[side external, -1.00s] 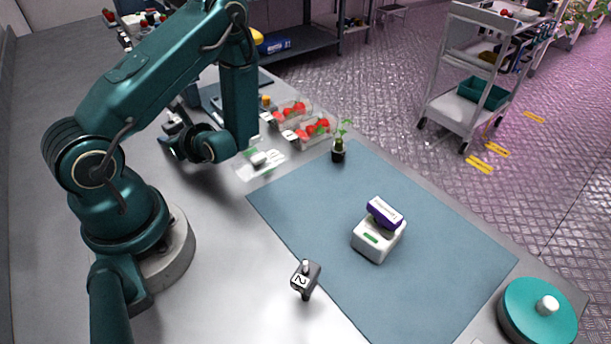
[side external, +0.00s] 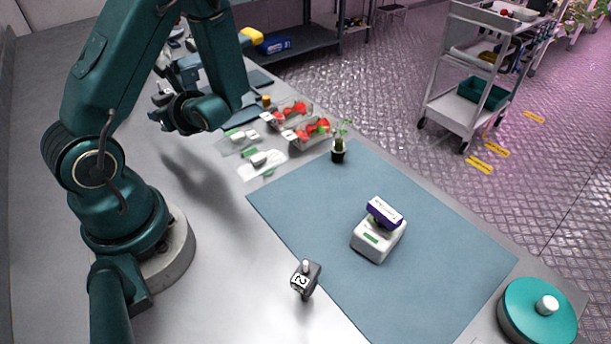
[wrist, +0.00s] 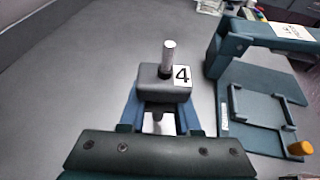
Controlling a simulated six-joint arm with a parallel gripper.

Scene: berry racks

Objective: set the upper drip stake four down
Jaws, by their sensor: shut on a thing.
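Drip stake four (wrist: 166,84) is a dark grey block with a white "4" label and a metal post on top. My gripper (wrist: 160,118) is shut on it, with blue fingers on both sides in the wrist view. The stake appears held above the grey bench, its post pointing up in that view. In the side view my arm reaches toward the back left, and the gripper is mostly hidden behind the wrist. Another stake (side external: 304,279), labelled with what looks like a 2, stands at the bench front beside the blue mat.
A teal fixture (wrist: 262,100) with a raised frame and orange knob (wrist: 300,148) lies right of my gripper. Berry punnets (side external: 305,131), a potted seedling (side external: 338,152), a white scale (side external: 378,241) with a purple box, and a teal lidded pot (side external: 538,312) are on the bench.

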